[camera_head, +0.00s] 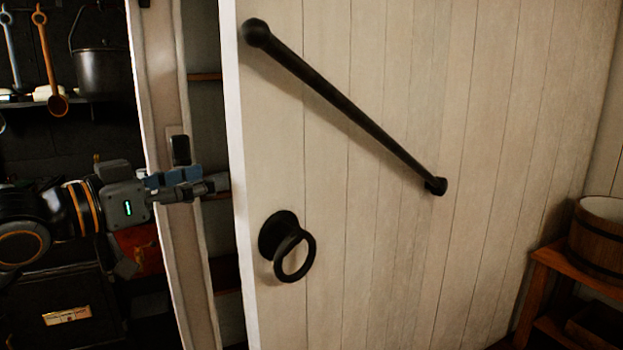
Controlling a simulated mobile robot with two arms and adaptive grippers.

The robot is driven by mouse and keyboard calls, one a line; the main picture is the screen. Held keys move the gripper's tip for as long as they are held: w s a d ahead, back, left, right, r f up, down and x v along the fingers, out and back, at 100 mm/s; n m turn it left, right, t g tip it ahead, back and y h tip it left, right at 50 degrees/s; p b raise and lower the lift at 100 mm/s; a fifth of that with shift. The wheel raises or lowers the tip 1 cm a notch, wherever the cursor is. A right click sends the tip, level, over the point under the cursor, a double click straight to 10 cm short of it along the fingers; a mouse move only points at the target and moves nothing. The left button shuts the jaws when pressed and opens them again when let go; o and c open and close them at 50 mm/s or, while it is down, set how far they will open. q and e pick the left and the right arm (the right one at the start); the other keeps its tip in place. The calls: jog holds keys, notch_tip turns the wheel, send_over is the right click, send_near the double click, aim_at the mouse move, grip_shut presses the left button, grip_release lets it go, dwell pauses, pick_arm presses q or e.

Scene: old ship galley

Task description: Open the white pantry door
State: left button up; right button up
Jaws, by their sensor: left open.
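The white pantry door (400,90) is made of vertical planks and fills the middle and right of the head view. It stands ajar, with a gap between its left edge and the frame (160,80). A black ring handle (293,256) sits low near that edge, and a black diagonal bar (340,100) crosses the door higher up. My left gripper (215,186) reaches in from the left at the gap, open, its tips by the door's edge. Whether it touches the edge I cannot tell. My right gripper is not in view.
Dark shelves (205,76) show inside the gap. A black pot (103,72) and hanging ladles (50,70) are at the upper left. A wooden bucket (598,240) on a wooden stand (548,258) is at the lower right, near the door's far side.

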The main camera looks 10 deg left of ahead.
aim_at(237, 169)
pick_arm(q)
jog(key=shift+s+d+r+m+h, duration=0.15)
jog(key=shift+s+d+m+h, duration=0.15)
jog(key=shift+s+d, duration=0.4)
jog(key=shift+d+r, duration=0.1)
jog(key=shift+w+r+p, duration=0.1)
jog(key=shift+w+p, duration=0.2)
jog(key=shift+p, duration=0.1)
jog(key=p+x, duration=0.1)
jog(key=x, duration=0.3)
jog(key=shift+w+d+p, duration=0.2)
jog(key=shift+d+p, duration=0.05)
jog(key=shift+p, duration=0.05)
jog(key=p+x, duration=0.1)
jog(key=x, duration=0.6)
jog(key=shift+w+f, duration=0.15)
jog(key=shift+f, duration=0.05)
jog(key=shift+w+d, duration=0.25)
jog(key=shift+w, duration=0.15)
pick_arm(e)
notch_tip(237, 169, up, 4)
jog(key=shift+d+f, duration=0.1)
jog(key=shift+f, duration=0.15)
pick_arm(q)
jog(key=shift+f, duration=0.1)
grip_shut()
